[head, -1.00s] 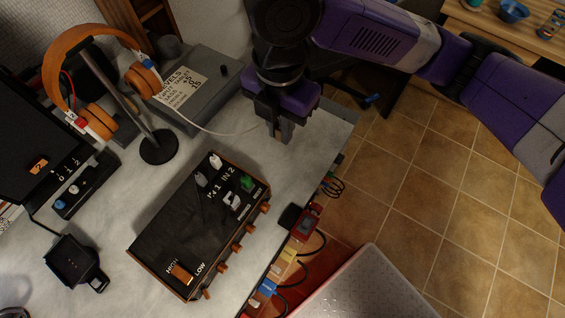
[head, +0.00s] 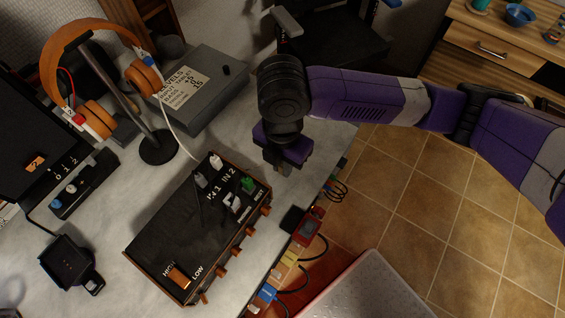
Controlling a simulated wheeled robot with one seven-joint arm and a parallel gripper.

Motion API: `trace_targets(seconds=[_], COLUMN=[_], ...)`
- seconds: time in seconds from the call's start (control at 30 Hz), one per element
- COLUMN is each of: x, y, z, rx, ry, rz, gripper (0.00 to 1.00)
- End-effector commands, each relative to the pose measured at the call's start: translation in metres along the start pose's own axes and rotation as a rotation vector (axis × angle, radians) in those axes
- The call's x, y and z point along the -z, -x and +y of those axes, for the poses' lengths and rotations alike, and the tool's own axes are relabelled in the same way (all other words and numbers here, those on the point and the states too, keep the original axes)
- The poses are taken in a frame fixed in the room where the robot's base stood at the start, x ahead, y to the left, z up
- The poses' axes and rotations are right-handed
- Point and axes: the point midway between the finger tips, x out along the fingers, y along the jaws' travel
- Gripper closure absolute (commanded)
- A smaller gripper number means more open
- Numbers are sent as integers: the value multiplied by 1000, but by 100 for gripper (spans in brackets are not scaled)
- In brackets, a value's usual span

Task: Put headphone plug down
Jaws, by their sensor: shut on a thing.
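The orange headphones (head: 67,57) hang on a dark stand at the left. Their thin pale cord (head: 178,123) drops from the right ear cup to the far edge of the black mixer box, where I lose sight of it. My gripper (head: 279,168) points down over the pale table, just right of the box's far end. It is shut on the headphone plug, which the fingers hide. I cannot see the cord reach the fingers, nor whether the plug touches the table.
The black box (head: 165,243) with wooden sides carries several plugs and knobs. A grey labelled box (head: 208,84) stands behind. Cables and small devices (head: 305,230) line the table's right edge. A narrow bare table strip (head: 310,187) lies near my gripper.

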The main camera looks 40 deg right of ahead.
Motion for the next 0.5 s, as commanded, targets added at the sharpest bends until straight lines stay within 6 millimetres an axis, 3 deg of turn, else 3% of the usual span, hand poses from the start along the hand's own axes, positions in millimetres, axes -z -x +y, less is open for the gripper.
trace_targets(seconds=[0.5], x=[0], y=[-9], z=[0], rx=[-1], ry=[-1], rz=[0], gripper=[100])
